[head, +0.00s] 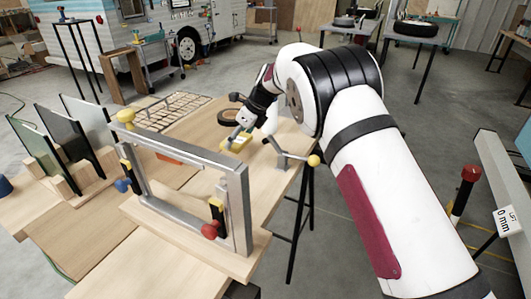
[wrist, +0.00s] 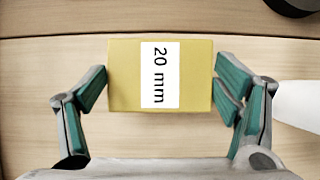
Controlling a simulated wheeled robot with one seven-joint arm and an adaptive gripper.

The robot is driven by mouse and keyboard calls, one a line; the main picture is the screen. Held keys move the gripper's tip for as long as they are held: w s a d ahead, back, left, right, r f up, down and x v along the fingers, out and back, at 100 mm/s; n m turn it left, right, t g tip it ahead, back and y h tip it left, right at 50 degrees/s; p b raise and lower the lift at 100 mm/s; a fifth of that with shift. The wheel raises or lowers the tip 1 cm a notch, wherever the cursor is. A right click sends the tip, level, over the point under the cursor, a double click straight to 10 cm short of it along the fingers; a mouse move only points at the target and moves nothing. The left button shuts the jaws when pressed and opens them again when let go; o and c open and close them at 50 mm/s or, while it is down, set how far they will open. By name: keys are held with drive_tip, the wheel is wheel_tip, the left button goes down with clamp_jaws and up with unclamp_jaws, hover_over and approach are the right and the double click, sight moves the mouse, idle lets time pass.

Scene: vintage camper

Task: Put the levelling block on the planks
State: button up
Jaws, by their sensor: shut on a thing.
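The levelling block is a yellow block with a white "20 mm" label, seen from above in the wrist view (wrist: 124,75). My gripper (wrist: 161,82) is shut on it, with teal-padded fingers against its left and right ends. In the head view the yellow block (head: 236,143) shows small at my gripper (head: 245,140), low over the far part of the table, partly hidden by the fingers. Pale wooden planks with seams (wrist: 60,145) lie beneath the block in the wrist view. I cannot tell whether the block touches them.
A metal frame with coloured knobs (head: 243,205) stands on a board nearer on the table. Dark panels in wooden slots (head: 35,145) stand at left. A wire rack (head: 163,112) and a round dark-rimmed thing (head: 228,117) lie behind. A yellow-ended rod (head: 313,160) juts at the right edge.

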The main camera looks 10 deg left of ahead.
hover_over(261, 160)
drive_tip(key=d, duration=0.2)
drive_tip(key=shift+s+a, duration=0.2)
drive_tip(key=shift+s, duration=0.2)
drive_tip(key=shift+f, duration=1.75)
drive_tip(key=shift+f, duration=0.15)
drive_tip(key=o, duration=1.3)
drive_tip(key=p+v, duration=0.1)
drive_tip(key=v, duration=1.1)
